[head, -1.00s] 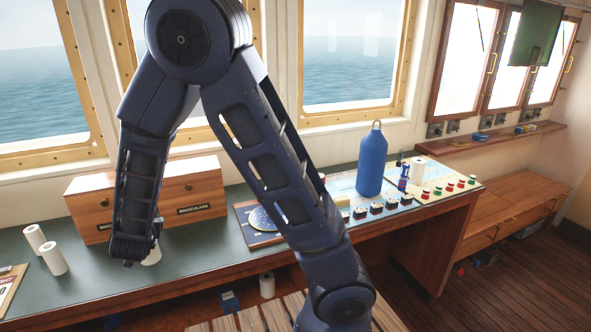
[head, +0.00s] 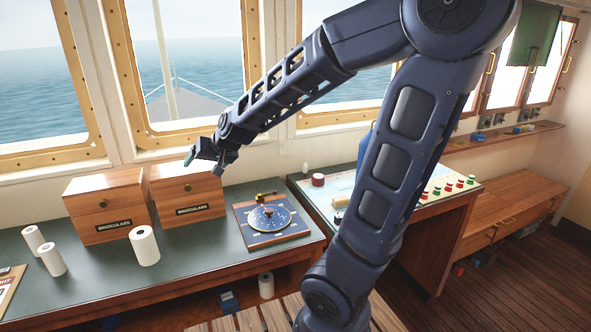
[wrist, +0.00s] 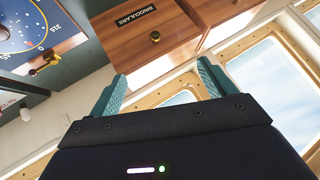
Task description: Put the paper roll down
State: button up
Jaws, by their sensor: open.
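A white paper roll (head: 144,246) stands upright on the green counter (head: 190,262), in front of the wooden binocular boxes. Nothing touches it. Two more white paper rolls, one of them at the far left (head: 33,240) and one just in front of it (head: 53,260), stand on the counter's left part. My gripper (head: 203,162) is up in the air above and right of the roll, near the window. In the wrist view its teal fingers (wrist: 161,72) are spread apart with nothing between them.
The boxes labelled BINOCULARS (head: 108,206) stand against the wall. A round blue dial on a board (head: 268,221) lies to their right. Another white roll (head: 266,285) stands on the shelf below. A console with coloured buttons (head: 437,198) is at the right.

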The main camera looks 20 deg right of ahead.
jog(key=s+d+r+g+h, duration=0.2)
jog(key=s+d+h, duration=0.3)
jog(key=s+d, duration=1.3)
jog(key=d+g, duration=0.1)
jog(key=d, duration=0.2)
jog(key=shift+r, duration=0.2)
